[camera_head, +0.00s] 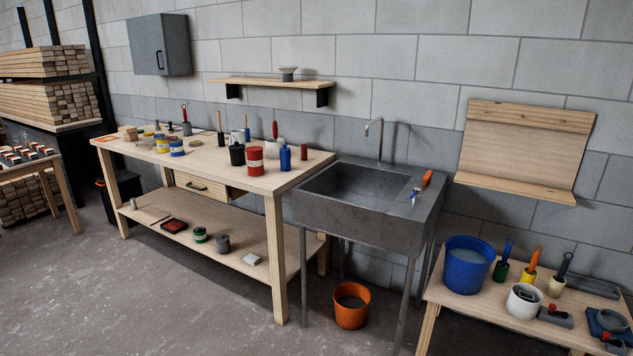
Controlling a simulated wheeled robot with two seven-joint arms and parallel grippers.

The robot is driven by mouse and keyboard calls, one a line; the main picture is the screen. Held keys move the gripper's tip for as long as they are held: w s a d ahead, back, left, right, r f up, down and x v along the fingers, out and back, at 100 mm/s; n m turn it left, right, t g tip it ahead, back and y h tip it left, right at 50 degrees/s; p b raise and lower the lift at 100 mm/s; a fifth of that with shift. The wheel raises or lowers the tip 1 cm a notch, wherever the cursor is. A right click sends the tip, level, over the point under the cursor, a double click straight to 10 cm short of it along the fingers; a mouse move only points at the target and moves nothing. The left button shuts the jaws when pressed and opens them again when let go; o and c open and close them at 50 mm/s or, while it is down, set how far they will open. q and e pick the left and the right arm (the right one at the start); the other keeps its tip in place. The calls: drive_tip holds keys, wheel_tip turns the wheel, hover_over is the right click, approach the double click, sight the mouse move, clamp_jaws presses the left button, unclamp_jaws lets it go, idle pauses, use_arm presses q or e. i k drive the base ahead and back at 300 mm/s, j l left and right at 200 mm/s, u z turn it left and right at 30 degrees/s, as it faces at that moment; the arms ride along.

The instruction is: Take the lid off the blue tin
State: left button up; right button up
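A small blue tin (177,148) stands upright on the wooden workbench (225,172), left of the bench's middle. It is far off and small, and I cannot tell clearly whether its pale top is a lid. A yellow tin (162,146) stands just left of it. Neither of my grippers is in view.
A red tin (255,160), a black pot (237,155) and a blue bottle (285,157) stand toward the bench's right end. A grey sink (360,210) adjoins the bench on the right. An orange bucket (351,310) is on the floor. Open floor lies in front.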

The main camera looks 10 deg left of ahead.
sight(177, 149)
drive_tip(key=i+j+u, duration=0.15)
drive_tip(key=i+u, duration=0.75)
drive_tip(key=i, duration=0.15)
drive_tip(key=i+l+u, duration=0.25)
drive_tip(key=i+u, duration=0.2)
drive_tip(key=i, duration=0.05)
